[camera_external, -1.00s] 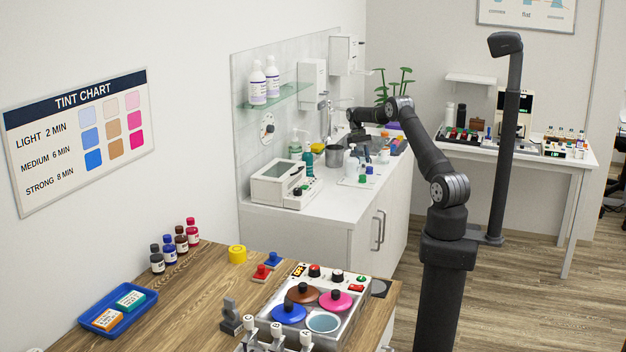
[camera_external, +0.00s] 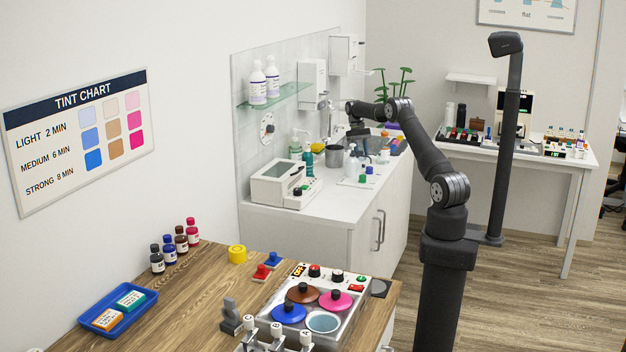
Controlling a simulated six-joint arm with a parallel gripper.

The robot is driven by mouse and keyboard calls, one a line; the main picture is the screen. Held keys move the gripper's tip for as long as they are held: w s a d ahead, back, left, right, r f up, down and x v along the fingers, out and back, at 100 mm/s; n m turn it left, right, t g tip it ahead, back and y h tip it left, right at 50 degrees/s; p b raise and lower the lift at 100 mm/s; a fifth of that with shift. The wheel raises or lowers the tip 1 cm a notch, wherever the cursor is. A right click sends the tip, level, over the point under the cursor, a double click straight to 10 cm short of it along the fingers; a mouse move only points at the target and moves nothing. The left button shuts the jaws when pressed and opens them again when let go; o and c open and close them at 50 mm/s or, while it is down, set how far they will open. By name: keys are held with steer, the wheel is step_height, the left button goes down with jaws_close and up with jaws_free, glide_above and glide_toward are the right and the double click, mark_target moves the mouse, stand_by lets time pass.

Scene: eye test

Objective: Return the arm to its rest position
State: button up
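My dark grey arm (camera_external: 430,155) rises from its column and bends at the elbow. Its forearm reaches left over the white counter (camera_external: 262,213). My gripper (camera_external: 357,143) is at the far end of the arm, pointing down above the back part of the counter, among small bottles and a grey metal cup (camera_external: 334,156). It is small and dark here, and its fingers cannot be made out, so I cannot tell whether it is open or shut. I see nothing clearly held in it.
A white bottle (camera_external: 352,166) and a white device (camera_external: 283,183) stand on the counter. A glass shelf (camera_external: 280,96) and dispensers (camera_external: 312,80) are on the wall behind. A black post with a camera head (camera_external: 505,140) stands right of my arm. The wooden table (camera_external: 205,290) in front holds several pots.

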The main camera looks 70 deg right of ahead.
mark_target(363, 166)
steer(key=x, duration=0.3)
steer(key=shift+s+a+f, duration=0.15)
steer(key=shift+f, duration=0.45)
steer(key=n, duration=0.2)
steer(key=n+h, duration=0.1)
steer(key=n, duration=0.1)
steer(key=n+g+h, duration=0.1)
steer(key=n, duration=0.2)
steer(key=shift+a, duration=0.3)
steer(key=n+h, duration=0.1)
steer(key=n, duration=0.2)
steer(key=n+h, duration=0.1)
steer(key=n, duration=0.2)
steer(key=shift+a+h, duration=0.2)
steer(key=shift+h, duration=0.2)
steer(key=n+h, duration=0.1)
steer(key=n, duration=0.2)
steer(key=n+t, duration=0.1)
steer(key=n, duration=0.2)
steer(key=shift+s+a+h, duration=0.15)
steer(key=shift+h, duration=0.25)
steer(key=n+t, duration=0.1)
steer(key=n, duration=0.2)
steer(key=n+t, duration=0.1)
steer(key=n, duration=0.2)
steer(key=shift+s+t+h, duration=0.15)
steer(key=shift+t+h, duration=0.15)
steer(key=shift+h, duration=0.1)
